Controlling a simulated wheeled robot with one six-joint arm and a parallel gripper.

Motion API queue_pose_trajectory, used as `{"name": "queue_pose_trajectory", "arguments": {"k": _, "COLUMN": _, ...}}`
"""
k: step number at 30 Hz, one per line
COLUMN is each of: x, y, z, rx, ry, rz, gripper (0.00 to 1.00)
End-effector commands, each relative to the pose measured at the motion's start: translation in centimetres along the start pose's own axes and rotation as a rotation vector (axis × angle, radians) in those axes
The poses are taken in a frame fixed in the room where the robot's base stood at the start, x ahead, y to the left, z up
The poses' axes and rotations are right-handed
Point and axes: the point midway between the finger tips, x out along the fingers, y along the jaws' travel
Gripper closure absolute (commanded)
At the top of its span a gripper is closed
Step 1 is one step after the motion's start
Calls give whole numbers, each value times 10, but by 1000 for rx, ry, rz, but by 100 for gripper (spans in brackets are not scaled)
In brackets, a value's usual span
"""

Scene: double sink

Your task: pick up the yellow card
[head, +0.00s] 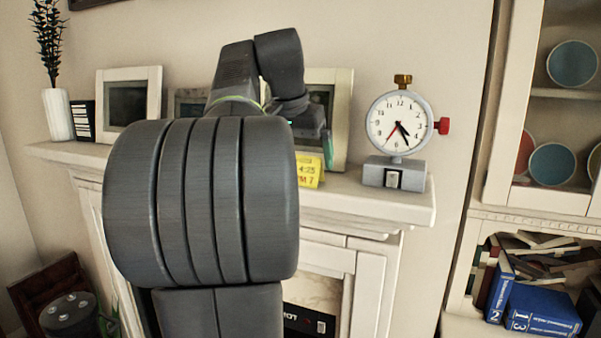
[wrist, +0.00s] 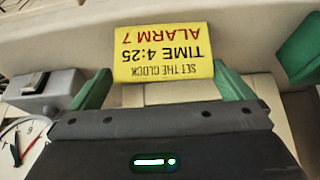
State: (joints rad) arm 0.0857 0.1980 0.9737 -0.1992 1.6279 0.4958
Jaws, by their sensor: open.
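The yellow card (head: 309,171) stands on the mantel, left of the clock, partly hidden behind my arm in the head view. In the wrist view the yellow card (wrist: 163,52) appears upside down, with the words "SET THE CLOCK", "TIME 4:25" and "ALARM 7". My gripper (wrist: 161,70) is open, its two green fingers on either side of the card's lower edge in that view. I cannot tell whether they touch it. In the head view my arm covers most of the gripper; one green finger shows just above and right of the card.
A clock (head: 398,123) on a grey base stands right of the card on the mantel (head: 390,207). A picture frame (head: 341,100) stands behind my gripper, another frame (head: 153,92) farther left. A green block (wrist: 301,52) is at the wrist view's right edge. Bookshelves stand at the right.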

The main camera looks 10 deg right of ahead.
Motion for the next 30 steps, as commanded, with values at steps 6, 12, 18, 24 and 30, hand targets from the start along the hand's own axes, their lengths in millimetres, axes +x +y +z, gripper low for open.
{"name": "queue_pose_trajectory", "arguments": {"k": 6, "x": 23, "y": 0, "z": 0, "rx": 1, "ry": 0, "rz": 1, "gripper": 0}}
{"name": "queue_pose_trajectory", "arguments": {"k": 12, "x": 24, "y": 0, "z": 0, "rx": 1, "ry": 0, "rz": 0, "gripper": 0}}
{"name": "queue_pose_trajectory", "arguments": {"k": 18, "x": 24, "y": 0, "z": 0, "rx": 1, "ry": 0, "rz": 0, "gripper": 31}}
{"name": "queue_pose_trajectory", "arguments": {"k": 24, "x": 24, "y": 0, "z": 0, "rx": 1, "ry": 0, "rz": 0, "gripper": 31}}
{"name": "queue_pose_trajectory", "arguments": {"k": 30, "x": 21, "y": 0, "z": -1, "rx": 1, "ry": 0, "rz": 0, "gripper": 31}}
